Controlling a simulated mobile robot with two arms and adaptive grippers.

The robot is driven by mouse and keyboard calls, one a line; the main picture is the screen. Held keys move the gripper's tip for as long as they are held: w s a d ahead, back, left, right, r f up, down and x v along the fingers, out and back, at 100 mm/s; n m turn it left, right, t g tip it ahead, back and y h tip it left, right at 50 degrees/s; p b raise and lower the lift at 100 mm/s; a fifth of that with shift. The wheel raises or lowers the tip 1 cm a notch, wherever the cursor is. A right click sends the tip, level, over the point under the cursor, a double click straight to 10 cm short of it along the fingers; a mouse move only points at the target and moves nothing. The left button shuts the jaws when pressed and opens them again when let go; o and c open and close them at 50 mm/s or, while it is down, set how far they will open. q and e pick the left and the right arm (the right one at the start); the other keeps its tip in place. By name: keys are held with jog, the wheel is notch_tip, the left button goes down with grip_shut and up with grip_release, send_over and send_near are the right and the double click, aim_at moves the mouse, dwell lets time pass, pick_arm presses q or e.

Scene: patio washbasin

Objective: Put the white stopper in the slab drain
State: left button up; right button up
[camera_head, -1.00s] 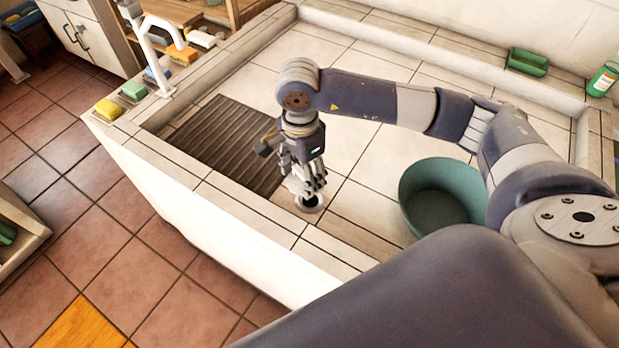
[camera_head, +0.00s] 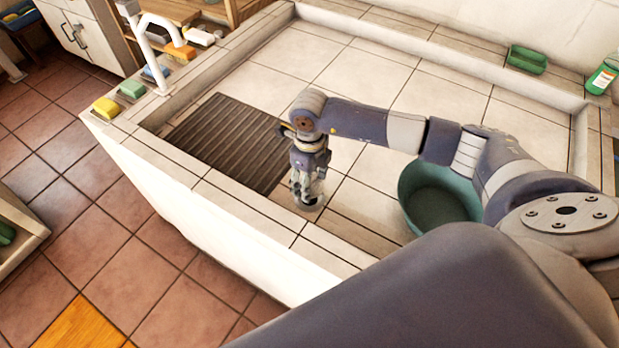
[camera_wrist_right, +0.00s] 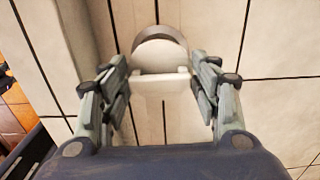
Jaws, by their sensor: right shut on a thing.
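The white stopper (camera_wrist_right: 160,55) is between the fingers of my right gripper (camera_wrist_right: 162,82) in the right wrist view, with its pale flat grip towards the gripper. My right gripper (camera_head: 307,194) is shut on it and points down at the slab drain in the head view. The drain's grey ring (camera_wrist_right: 158,34) shows just beyond the stopper in the wrist view. My left gripper is not in view.
A green basin (camera_head: 440,205) stands on the slab to the right of the gripper. A dark ribbed mat (camera_head: 225,140) lies to the left. A raised tiled rim (camera_head: 240,208) runs along the near edge. The slab behind is clear.

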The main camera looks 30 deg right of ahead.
jog(key=shift+f+b, duration=1.35)
jog(key=shift+f, duration=1)
jog(key=shift+f+b, duration=0.6)
jog(key=shift+b, duration=0.15)
jog(key=o, duration=0.9)
jog(key=shift+c, duration=0.2)
jog(key=shift+r+p, duration=3.65)
jog(key=shift+r, duration=1.9)
jog(key=shift+f, duration=0.1)
